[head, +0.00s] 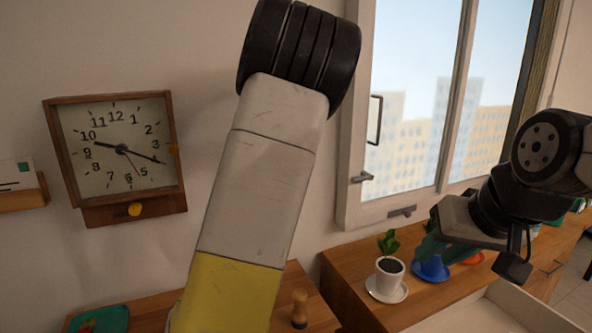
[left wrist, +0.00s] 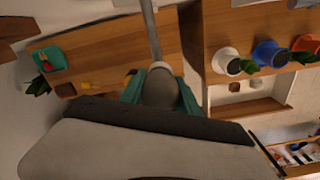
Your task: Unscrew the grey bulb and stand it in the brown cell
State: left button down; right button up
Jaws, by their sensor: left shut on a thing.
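In the left wrist view my left gripper (left wrist: 160,100) is shut on the grey bulb (left wrist: 160,86), with a teal finger on either side of it. The bulb's pale collar (left wrist: 160,66) meets the end of a grey rod (left wrist: 150,32) that comes in from the top. I cannot tell whether the bulb is still threaded there. In the head view my left arm rises through the middle and its gripper is out of frame. My right gripper (head: 436,247), with teal fingers, is at the right; its opening is unclear. I cannot make out the brown cell.
A teal tray (head: 103,319) and a wooden mill (head: 300,308) stand on the wooden table. A potted plant (head: 390,268) and blue pot (head: 431,268) stand on the sideboard near my right gripper. A clock (head: 122,150) and window (head: 415,110) are on the wall.

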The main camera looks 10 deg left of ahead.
pick_arm(q)
jog(key=shift+f, duration=0.15)
jog(key=n, duration=0.4)
jog(key=shift+n, duration=0.6)
jog(key=c, duration=1)
grip_release()
jog(key=shift+c, duration=0.2)
